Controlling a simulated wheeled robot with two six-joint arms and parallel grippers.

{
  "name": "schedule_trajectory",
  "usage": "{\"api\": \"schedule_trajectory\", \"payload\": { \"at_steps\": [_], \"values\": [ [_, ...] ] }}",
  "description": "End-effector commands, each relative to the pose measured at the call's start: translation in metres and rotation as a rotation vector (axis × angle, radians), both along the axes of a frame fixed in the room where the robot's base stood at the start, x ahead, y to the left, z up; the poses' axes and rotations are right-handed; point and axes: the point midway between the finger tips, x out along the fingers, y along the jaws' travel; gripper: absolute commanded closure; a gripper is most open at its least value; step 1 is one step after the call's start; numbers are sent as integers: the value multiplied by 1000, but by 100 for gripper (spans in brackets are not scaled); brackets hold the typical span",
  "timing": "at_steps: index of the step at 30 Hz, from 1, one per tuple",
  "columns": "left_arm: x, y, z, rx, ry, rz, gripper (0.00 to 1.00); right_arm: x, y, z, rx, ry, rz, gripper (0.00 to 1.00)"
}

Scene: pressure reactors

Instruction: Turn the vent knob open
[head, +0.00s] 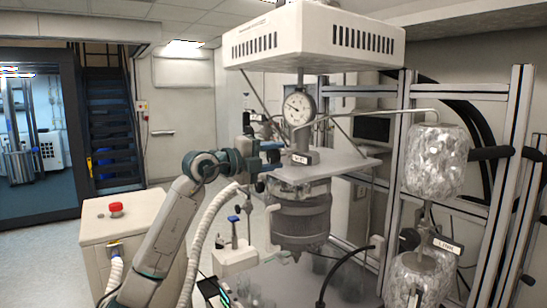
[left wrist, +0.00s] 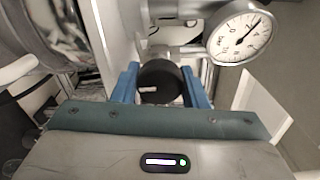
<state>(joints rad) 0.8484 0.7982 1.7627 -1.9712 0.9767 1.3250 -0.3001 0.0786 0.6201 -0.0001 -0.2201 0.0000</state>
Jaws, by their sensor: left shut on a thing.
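The vent knob (left wrist: 160,82) is a round black knob with a short white mark, which lies roughly level and points left in the left wrist view. It sits between the two blue fingers of my left gripper (left wrist: 161,88), which is shut on it. In the head view my left gripper (head: 268,158) is at the left side of the reactor top, and the knob is hidden or too small to tell there. A pressure gauge (left wrist: 240,32) with a white dial is just beside the knob; it also shows in the head view (head: 297,107). My right gripper is not in view.
The reactor vessel (head: 300,220) hangs below the metal plate, with a white vented box (head: 310,38) above. Foil-wrapped vessels (head: 436,160) and a metal frame (head: 515,140) crowd the right. A cabinet with a red button (head: 116,207) stands at left.

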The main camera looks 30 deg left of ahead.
Motion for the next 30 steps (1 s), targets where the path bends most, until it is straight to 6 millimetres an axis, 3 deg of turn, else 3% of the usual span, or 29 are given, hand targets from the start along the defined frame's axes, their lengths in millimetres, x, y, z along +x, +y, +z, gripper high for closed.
{"api": "schedule_trajectory", "payload": {
  "at_steps": [10,11,14,24,30],
  "values": [
    [0,0,0,-4,2,0,83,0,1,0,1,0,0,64],
    [0,0,0,-4,2,0,59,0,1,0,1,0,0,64],
    [0,0,0,-4,2,0,39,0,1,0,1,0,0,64],
    [-2,1,-1,-2,1,0,39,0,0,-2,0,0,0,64],
    [-20,9,-4,2,0,3,39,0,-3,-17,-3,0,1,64]
  ]
}}
